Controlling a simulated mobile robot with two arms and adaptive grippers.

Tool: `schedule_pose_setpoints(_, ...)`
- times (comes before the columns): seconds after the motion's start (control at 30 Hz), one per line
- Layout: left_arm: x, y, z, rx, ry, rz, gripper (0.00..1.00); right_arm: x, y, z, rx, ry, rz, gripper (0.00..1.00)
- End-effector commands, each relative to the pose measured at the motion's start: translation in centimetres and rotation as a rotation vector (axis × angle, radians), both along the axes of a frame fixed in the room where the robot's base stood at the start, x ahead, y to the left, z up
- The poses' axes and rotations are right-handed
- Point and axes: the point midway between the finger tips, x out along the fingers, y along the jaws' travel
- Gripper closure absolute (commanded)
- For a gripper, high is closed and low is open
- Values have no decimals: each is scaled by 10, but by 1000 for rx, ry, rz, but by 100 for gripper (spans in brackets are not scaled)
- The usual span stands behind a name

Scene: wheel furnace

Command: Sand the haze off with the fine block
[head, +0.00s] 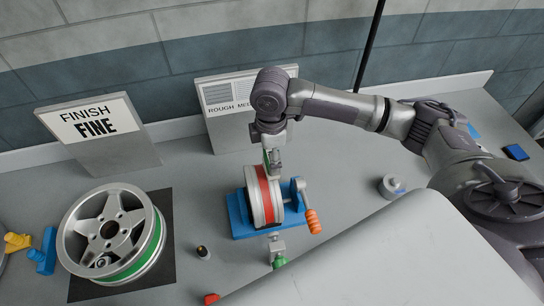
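A silver wheel with a red band (264,196) stands upright in a blue stand (238,217) at the middle of the bench. My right arm reaches in from the right, and its gripper (272,157) points down at the wheel's top edge. Its fingers are small and partly hidden, so I cannot tell whether they hold anything or touch the wheel. A sign reading "FINISH FINE" (95,122) stands at the back left. I cannot identify the fine block or see haze clearly. My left gripper is not in view.
A silver five-spoke wheel with a green band (148,254) lies tilted on a dark mat (164,206). An orange-handled crank (313,220) sticks out right of the stand. A blue block (515,152) lies far right. Blue (43,256) and yellow (17,242) pieces lie left.

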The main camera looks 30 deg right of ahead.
Motion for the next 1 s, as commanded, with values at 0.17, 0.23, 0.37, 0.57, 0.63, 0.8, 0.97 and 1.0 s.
schedule_pose_setpoints(0.17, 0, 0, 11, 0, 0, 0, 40, -11, 2, 1, -3, 6, 0, 56)
schedule_pose_setpoints(0.23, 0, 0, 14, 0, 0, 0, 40, -16, 3, 1, -2, 7, 1, 56)
schedule_pose_setpoints(0.37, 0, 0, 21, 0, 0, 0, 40, -24, 5, 1, -1, 8, 0, 56)
schedule_pose_setpoints(0.57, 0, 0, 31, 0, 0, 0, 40, -35, 8, 1, -3, 8, 1, 56)
schedule_pose_setpoints(0.63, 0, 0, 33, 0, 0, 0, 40, -39, 9, 1, -3, 9, 1, 56)
schedule_pose_setpoints(0.8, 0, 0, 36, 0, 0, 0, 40, -44, 11, 0, -1, 8, 1, 56)
schedule_pose_setpoints(0.97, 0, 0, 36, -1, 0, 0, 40, -40, 10, 0, -1, 5, -1, 56)
schedule_pose_setpoints(1.0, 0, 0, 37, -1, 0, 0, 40, -38, 9, 0, -2, 5, -2, 56)
